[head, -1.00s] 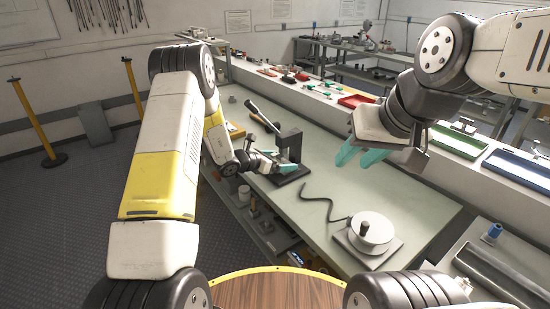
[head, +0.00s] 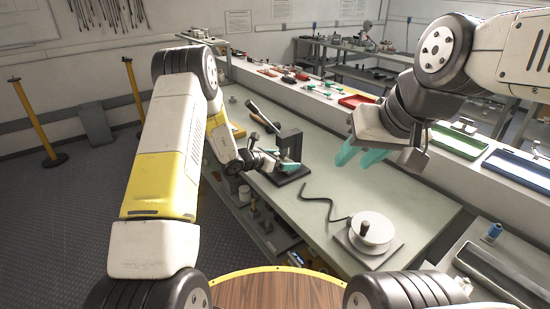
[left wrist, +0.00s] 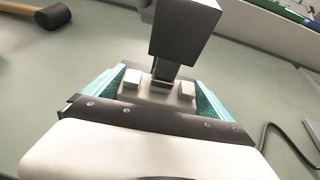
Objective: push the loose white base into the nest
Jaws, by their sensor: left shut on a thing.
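A white base (left wrist: 150,92) sits between the teal fingers of my left gripper (left wrist: 158,98), directly in front of and partly under the dark ram of a press. The fingers are shut on its sides. In the head view my left gripper (head: 285,166) reaches the foot of the dark press (head: 290,146); the white base is too small to make out there. The nest is hidden behind the base and ram, and I cannot tell whether the base is seated in it. My right gripper (head: 360,154) is open and empty, above the bench to the right of the press.
A white round disc with a dark knob (head: 371,229) stands on a grey plate at the front right of the bench. A black cable (head: 320,199) lies between it and the press. A mallet (left wrist: 48,16) lies left of the press. Trays line the back ledge.

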